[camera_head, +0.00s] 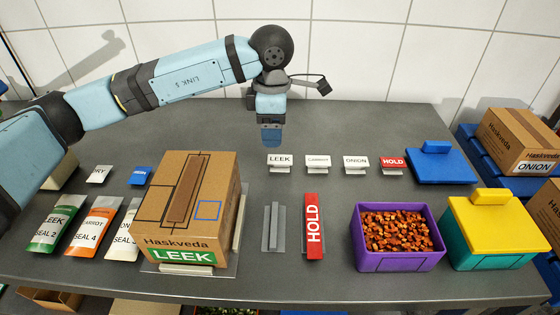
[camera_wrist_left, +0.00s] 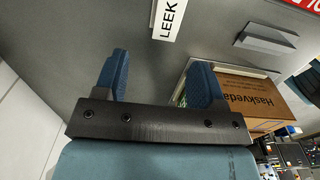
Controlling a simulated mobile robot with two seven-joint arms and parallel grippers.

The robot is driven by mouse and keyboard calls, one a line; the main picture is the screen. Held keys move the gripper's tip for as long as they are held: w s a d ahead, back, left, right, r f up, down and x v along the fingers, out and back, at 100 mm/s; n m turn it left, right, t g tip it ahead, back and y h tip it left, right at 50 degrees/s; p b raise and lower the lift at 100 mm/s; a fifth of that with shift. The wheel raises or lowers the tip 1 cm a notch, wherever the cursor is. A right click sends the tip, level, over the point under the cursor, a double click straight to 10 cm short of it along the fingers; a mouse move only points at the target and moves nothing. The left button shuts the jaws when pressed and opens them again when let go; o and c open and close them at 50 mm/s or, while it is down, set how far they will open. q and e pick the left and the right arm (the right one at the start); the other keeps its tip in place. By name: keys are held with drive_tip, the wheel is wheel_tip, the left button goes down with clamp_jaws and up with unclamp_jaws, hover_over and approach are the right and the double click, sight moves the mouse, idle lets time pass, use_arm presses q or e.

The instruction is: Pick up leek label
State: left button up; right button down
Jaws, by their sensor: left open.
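The leek label (camera_head: 280,159) is a small white card with black LEEK lettering. It stands on a holder at the left end of the row of label cards on the table. In the left wrist view the leek label (camera_wrist_left: 167,20) shows at the top, ahead of the fingers and cut off by the frame edge. My left gripper (camera_head: 271,140) points down just behind the card in the head view, apart from it. In the wrist view its two blue fingers are spread with nothing between them. My right gripper is not in view.
The CARROT (camera_head: 318,160), ONION (camera_head: 356,161) and red HOLD (camera_head: 393,162) cards stand to the right. A cardboard box (camera_head: 190,205) with a green LEEK strip stands front left. A purple bin (camera_head: 398,258) and teal bin (camera_head: 493,250) stand front right. The table behind the cards is clear.

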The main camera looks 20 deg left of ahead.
sight(275, 159)
use_arm(q)
wheel_tip(275, 159, down, 2)
drive_tip(key=shift+s+d+f, duration=0.1)
drive_tip(key=shift+f, duration=0.05)
drive_tip(key=f, duration=0.1)
drive_tip(key=f+b, duration=0.1)
drive_tip(key=f, duration=0.1)
drive_tip(key=shift+s+d+f, duration=0.15)
drive_tip(key=shift+s+f, duration=0.05)
drive_tip(key=shift+f, duration=0.5)
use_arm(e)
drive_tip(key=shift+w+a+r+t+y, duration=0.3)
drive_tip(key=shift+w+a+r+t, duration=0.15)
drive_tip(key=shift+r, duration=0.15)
use_arm(q)
drive_tip(key=shift+f+b, duration=0.1)
drive_tip(key=shift+b, duration=0.3)
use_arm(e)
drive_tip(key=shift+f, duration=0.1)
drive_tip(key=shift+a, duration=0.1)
use_arm(q)
drive_tip(key=c, duration=0.9)
